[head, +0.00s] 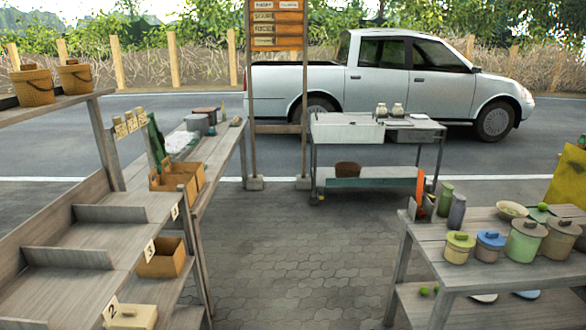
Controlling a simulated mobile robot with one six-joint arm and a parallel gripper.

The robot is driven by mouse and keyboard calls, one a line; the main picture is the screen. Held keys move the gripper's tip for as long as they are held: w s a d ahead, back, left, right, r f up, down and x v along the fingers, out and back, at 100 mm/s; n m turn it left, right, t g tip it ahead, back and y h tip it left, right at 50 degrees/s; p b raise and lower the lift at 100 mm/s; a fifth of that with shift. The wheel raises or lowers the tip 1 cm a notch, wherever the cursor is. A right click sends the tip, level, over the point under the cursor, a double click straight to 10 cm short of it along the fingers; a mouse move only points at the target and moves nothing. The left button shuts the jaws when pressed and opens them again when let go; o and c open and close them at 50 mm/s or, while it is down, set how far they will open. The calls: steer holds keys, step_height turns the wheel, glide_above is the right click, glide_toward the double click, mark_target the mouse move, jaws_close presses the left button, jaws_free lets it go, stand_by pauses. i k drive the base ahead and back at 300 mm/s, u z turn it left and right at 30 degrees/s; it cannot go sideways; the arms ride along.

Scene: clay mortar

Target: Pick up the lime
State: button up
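A small bright green round thing (424,291), which looks like a lime, lies on the lower shelf of the right-hand table. A sliver of similar green shows just beside it; I cannot tell whether it is a second fruit. Another green rounded thing (542,207) is on the tabletop behind the lidded pots, partly hidden and too small to identify. My gripper is not in view.
The right table (412,228) carries lidded pots (525,240), a bowl (512,209) and dark bottles. Paved floor (310,270) is clear between it and the left shelves (75,250). A metal cart (370,175), a signboard and a parked pickup (400,85) stand behind.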

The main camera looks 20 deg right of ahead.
mark_target(542, 206)
steer(key=z, duration=0.2)
steer(key=i, duration=2.35)
steer(key=z, duration=0.4)
steer(key=i, duration=1.5)
steer(key=z, duration=0.6)
steer(key=i, duration=0.75)
steer(key=z, duration=0.95)
steer(key=i, duration=0.55)
steer(key=z, duration=0.7)
steer(key=i, duration=0.6)
steer(key=z, duration=0.2)
